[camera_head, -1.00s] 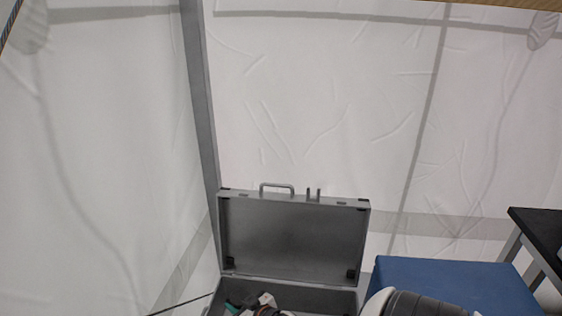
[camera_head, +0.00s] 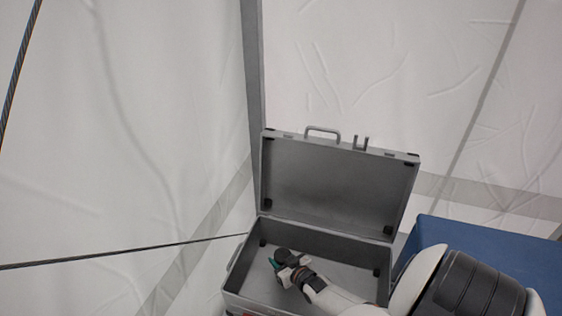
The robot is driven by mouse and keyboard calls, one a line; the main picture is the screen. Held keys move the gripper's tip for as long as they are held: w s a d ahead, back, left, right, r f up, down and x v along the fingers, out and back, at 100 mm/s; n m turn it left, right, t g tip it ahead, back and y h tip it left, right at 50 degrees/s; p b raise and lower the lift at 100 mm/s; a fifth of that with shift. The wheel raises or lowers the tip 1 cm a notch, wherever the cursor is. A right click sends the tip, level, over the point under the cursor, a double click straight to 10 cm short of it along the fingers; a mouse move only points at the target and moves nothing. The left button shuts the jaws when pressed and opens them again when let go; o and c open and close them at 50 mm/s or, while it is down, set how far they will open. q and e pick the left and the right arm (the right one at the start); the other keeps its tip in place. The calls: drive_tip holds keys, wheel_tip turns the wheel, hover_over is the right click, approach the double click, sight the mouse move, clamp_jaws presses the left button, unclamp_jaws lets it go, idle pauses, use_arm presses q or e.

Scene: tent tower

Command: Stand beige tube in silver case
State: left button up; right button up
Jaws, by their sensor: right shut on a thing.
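The silver case (camera_head: 318,231) stands open in the lower middle, its lid (camera_head: 335,182) raised at the back. My right arm reaches in from the lower right, over the case's front right side. My right gripper (camera_head: 277,263) is inside the case opening, towards its left part, pointing left. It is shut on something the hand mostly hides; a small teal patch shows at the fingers. I cannot make out the beige tube clearly. How far the gripper is above the case floor is hard to tell. My left gripper is not in view.
A blue box-like surface (camera_head: 480,236) stands right of the case, partly behind my right arm. White tent walls and a grey pole (camera_head: 252,110) rise behind the case. A dark cord (camera_head: 120,255) runs from the left towards the case.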

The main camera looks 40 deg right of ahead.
drive_tip(key=shift+r, duration=0.15)
drive_tip(key=o, duration=1.1)
drive_tip(key=shift+f, duration=0.2)
drive_tip(key=shift+c, duration=0.2)
drive_tip(key=shift+r, duration=0.1)
drive_tip(key=shift+s+r+p, duration=0.2)
drive_tip(key=shift+p, duration=0.1)
drive_tip(key=p+v, duration=0.7)
drive_tip(key=v, duration=0.4)
drive_tip(key=shift+s+p, duration=0.3)
